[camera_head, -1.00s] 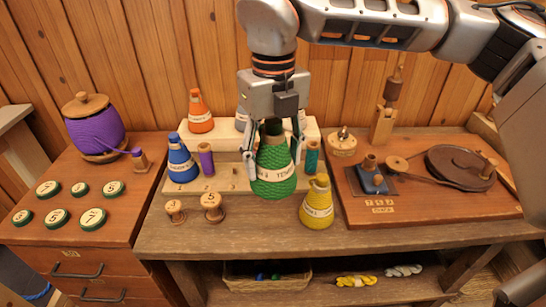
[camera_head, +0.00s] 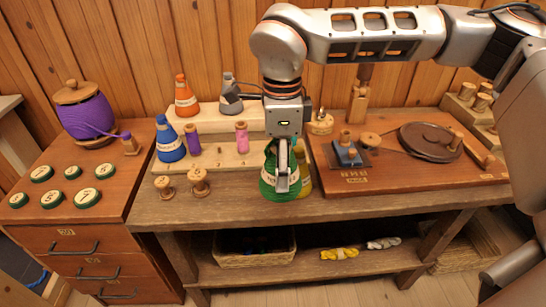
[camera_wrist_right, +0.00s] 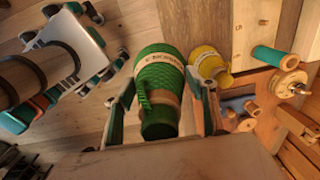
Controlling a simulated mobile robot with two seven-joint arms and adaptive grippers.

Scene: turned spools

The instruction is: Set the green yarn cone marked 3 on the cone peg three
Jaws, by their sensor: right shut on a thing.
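My right gripper (camera_head: 283,180) is shut on the green yarn cone (camera_head: 268,182), which it holds upright by its upper part. In the right wrist view the green cone (camera_wrist_right: 160,82) sits between both fingers, its pale label partly readable. The pale stepped board (camera_head: 222,161) is left of the cone. A blue cone (camera_head: 169,141), a purple spool (camera_head: 193,141) and a pink spool (camera_head: 242,138) stand on it. I cannot make out peg three; the gripper covers the board's right part. My left gripper is not in view.
A yellow cone (camera_head: 305,178) is close behind the green one, mostly hidden; it also shows in the right wrist view (camera_wrist_right: 207,64). Two wooden spools (camera_head: 199,182) stand at the front left. An orange cone (camera_head: 185,97) and a grey cone (camera_head: 230,95) stand on the upper step.

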